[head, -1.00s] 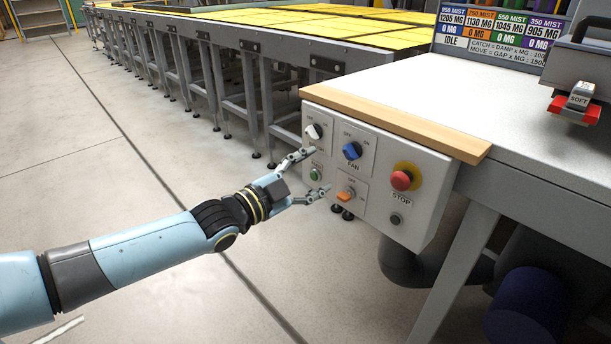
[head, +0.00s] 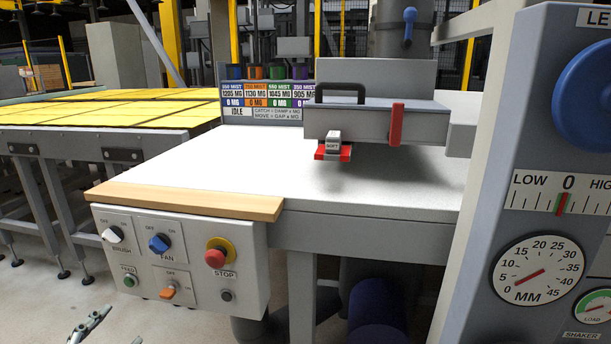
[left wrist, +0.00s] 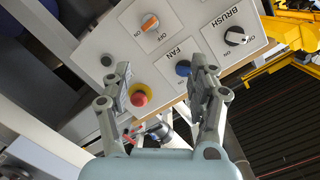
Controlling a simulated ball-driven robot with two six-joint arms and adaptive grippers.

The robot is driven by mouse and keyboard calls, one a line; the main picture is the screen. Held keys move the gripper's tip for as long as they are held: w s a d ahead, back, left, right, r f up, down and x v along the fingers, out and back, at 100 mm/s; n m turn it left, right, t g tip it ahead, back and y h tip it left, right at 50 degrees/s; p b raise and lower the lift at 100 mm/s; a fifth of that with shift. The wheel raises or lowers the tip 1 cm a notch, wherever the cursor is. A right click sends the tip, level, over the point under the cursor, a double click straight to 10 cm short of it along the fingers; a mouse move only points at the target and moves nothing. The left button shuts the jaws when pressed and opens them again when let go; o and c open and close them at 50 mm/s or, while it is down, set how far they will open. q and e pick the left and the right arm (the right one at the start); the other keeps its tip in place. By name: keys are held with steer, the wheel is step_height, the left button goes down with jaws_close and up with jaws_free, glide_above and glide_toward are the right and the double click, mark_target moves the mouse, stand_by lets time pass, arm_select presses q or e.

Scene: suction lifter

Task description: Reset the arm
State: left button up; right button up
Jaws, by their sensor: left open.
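My left gripper (head: 105,333) shows only by its fingertips at the bottom left edge of the head view, below the control panel (head: 195,302). In the left wrist view the left gripper (left wrist: 160,75) is open and empty, its two fingers spread in front of the panel. The panel carries a white brush knob (head: 113,234), a blue fan knob (head: 159,243), an orange knob (head: 168,293), a green feed button (head: 129,281) and a red stop button (head: 215,256). The fingers look apart from the panel, though the exact gap cannot be told. My right gripper is out of view.
A wooden edge strip (head: 185,200) tops the panel beside the white table (head: 240,160). A grey lifter head (head: 365,122) with a red "soft" part stands over the table. A grey console (head: 530,120) with gauges rises at the right. Yellow panels (head: 120,108) lie at the back left.

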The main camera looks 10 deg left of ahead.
arm_select(q)
steer(key=s+d+f+n+g+y, duration=0.15)
steer(key=s+f+g, duration=0.25)
steer(key=s+f, duration=0.6)
steer(key=s+d+f+n+g, duration=0.1)
steer(key=s+f+n+g, duration=0.15)
steer(key=s+f, duration=0.8)
steer(key=s+d+f+n+g, duration=0.1)
steer(key=s+f+n+g, duration=0.1)
steer(key=s+f+g, duration=0.2)
steer(key=s+d+f+n+g, duration=0.1)
steer(key=s+f+g, duration=0.4)
steer(key=s+f, duration=0.5)
steer(key=s+d, duration=0.1)
steer(key=s, duration=0.6)
steer(key=shift+s+d+f+n, duration=0.25)
steer(key=shift+f+n, duration=0.15)
steer(key=shift+w+h, duration=0.1)
steer(key=shift+h, duration=0.15)
